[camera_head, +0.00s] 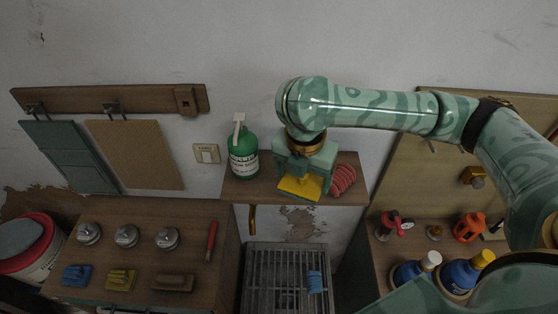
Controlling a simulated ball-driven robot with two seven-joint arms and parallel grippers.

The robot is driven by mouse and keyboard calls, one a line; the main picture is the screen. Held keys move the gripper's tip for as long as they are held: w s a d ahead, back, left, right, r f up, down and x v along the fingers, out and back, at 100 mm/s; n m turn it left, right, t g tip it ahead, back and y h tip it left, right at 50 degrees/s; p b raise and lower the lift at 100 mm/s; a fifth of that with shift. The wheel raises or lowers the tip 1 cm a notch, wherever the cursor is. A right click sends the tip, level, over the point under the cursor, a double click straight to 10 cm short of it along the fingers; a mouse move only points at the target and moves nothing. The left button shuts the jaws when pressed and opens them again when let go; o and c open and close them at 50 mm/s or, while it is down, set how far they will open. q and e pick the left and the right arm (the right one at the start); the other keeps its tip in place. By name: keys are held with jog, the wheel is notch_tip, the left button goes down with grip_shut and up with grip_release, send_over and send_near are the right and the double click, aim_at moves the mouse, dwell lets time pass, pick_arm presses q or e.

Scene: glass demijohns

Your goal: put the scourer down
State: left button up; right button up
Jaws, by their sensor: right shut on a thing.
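The scourer (299,188) is a flat yellow pad. It is in the jaws of my right gripper (303,174), which reaches in from the right over the wooden shelf (240,191) in the middle of the wall. The gripper is shut on it and points down. The scourer is at the shelf's front part; I cannot tell whether it touches the wood. The gripper hides the shelf behind it. My left gripper is not in view.
A green bottle (242,155) stands left of my gripper on the shelf. A red ribbed thing (343,179) lies close on its right. Below is a metal grate (262,277) with a blue item (315,282). The left bench (195,230) holds several small things.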

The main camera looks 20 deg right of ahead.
jog(key=w+f+b, duration=0.1)
jog(key=w+f, duration=0.1)
jog(key=w, duration=0.1)
jog(key=w+d+f+b, duration=0.1)
jog(key=w+f, duration=0.2)
jog(key=w+d+f+b, duration=0.1)
jog(key=w+f+b, duration=0.1)
jog(key=w, duration=0.2)
jog(key=shift+f, duration=0.2)
jog(key=shift+w+d+f+b, duration=0.25)
jog(key=shift+w+f+b, duration=0.1)
jog(key=shift+w+f, duration=0.25)
jog(key=shift+w+d+f, duration=0.1)
jog(key=shift+w+f, duration=0.05)
jog(key=shift+f, duration=0.3)
notch_tip(320, 180, down, 3)
jog(key=shift+w+f+b, duration=0.1)
jog(key=shift+w+b, duration=0.05)
jog(key=shift+b, duration=0.5)
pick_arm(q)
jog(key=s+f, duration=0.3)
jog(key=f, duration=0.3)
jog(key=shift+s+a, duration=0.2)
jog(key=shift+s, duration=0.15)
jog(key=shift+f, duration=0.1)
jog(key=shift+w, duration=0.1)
pick_arm(e)
jog(key=o, duration=0.9)
jog(key=shift+c, duration=0.2)
